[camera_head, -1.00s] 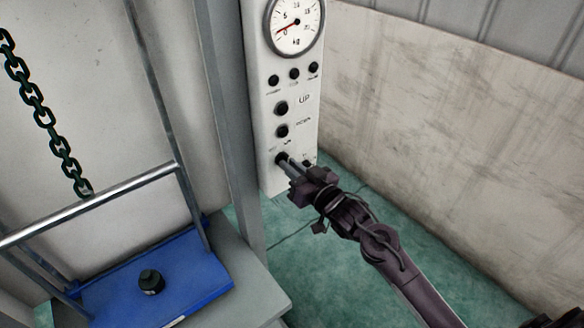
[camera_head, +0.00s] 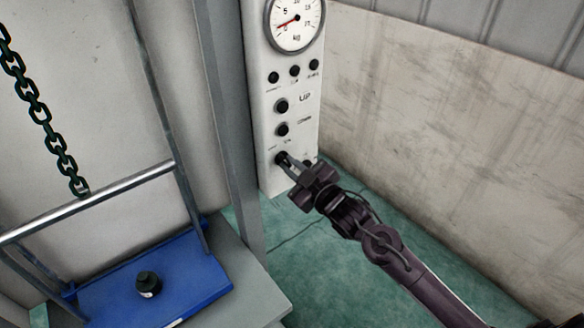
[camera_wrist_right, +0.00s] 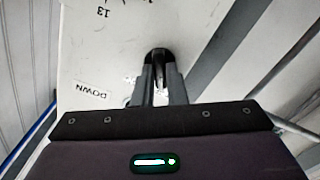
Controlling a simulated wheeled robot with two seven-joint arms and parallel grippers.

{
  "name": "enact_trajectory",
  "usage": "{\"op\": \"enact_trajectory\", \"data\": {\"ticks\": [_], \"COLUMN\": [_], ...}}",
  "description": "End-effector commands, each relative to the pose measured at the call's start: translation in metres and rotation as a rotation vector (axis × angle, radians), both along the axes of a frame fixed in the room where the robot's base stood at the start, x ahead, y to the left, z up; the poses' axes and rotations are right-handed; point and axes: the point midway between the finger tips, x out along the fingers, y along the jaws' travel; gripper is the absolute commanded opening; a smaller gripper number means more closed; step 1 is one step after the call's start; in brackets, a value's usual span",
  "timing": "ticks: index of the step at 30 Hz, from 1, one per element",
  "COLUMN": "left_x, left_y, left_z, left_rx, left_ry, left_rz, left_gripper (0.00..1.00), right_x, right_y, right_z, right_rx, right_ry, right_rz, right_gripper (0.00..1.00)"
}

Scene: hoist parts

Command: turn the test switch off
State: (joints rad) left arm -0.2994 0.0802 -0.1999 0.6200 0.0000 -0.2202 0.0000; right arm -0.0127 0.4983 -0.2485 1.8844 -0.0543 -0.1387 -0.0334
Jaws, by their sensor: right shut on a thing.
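The test switch (camera_head: 281,157) is a small black knob low on the white control panel (camera_head: 268,180), below the UP and DOWN buttons. My right gripper (camera_head: 287,162) reaches up to it from the lower right, with its fingertips at the knob. In the right wrist view the dark knob (camera_wrist_right: 158,54) sits between the tips of the two grey fingers (camera_wrist_right: 157,75), which are shut on it. The fingers partly hide the knob, and I cannot tell which way it is turned. My left gripper is not in view.
A round gauge (camera_head: 296,20) and several black knobs are higher on the panel. A grey post (camera_head: 233,130) stands left of it. A blue platform cart (camera_head: 190,287) carries a small black weight (camera_head: 148,284). A chain (camera_head: 38,108) hangs at left. Green floor is open at right.

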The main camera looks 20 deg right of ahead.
Motion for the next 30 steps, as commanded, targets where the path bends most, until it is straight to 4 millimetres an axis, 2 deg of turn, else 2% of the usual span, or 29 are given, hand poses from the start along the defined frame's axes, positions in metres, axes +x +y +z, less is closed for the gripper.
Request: {"op": "enact_trajectory", "data": {"ticks": [15,16,21,30], "left_x": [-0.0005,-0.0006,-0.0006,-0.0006], "left_y": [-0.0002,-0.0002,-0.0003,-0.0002], "left_z": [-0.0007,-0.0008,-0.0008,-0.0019], "left_rx": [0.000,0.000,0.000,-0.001], "left_ry": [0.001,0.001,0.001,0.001], "left_rz": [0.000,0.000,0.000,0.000], "left_gripper": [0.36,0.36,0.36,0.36], "right_x": [0.0000,0.0000,0.0001,-0.0024], "right_y": [0.0000,0.0000,0.0001,-0.0008], "right_z": [0.0001,0.0001,0.0001,-0.0009], "right_rx": [-0.020,-0.020,-0.019,-0.019], "right_ry": [-0.007,-0.007,-0.007,-0.007], "right_rz": [0.000,0.000,0.000,0.000], "right_gripper": [0.00,0.14,0.34,0.34]}}
